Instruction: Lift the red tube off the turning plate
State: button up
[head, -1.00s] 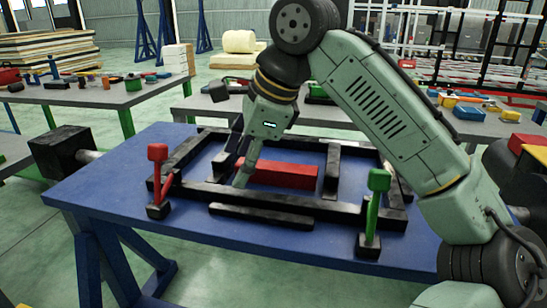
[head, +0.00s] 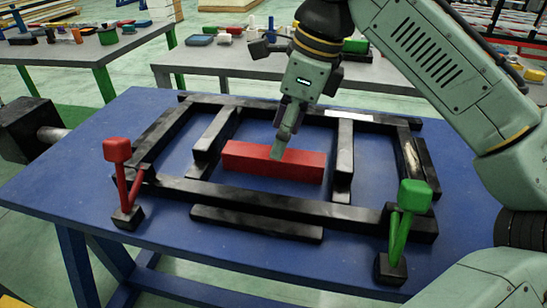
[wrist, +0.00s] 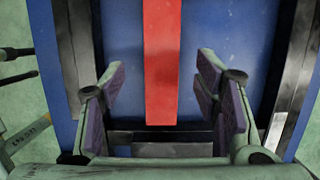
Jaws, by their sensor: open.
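The red tube (head: 310,168), a long square-sided bar, lies inside a black frame on the blue plate (head: 350,250). My gripper (head: 279,150) is over the tube, pointing down, near the tube's middle in the head view. One finger overlaps the tube there, so the height gap is hard to judge. In the wrist view the jaws (wrist: 162,88) are open, with a finger on each side of the red tube (wrist: 161,60). The tube runs lengthwise between them, with blue surface showing on both sides. The jaws hold nothing.
Black frame bars (head: 260,202) surround the tube, with shorter crosspieces near both ends. A red-topped post (head: 117,150) stands front left and a green-topped post (head: 415,196) front right. Cluttered grey tables (head: 70,52) stand behind. The blue front edge is mostly clear.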

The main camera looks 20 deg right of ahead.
aim_at(274, 161)
jog(key=shift+p+x, duration=0.6)
jog(key=shift+x, duration=2.15)
jog(key=shift+w, duration=0.1)
jog(key=shift+c, duration=0.6)
grip_shut()
jog(key=shift+r, duration=0.1)
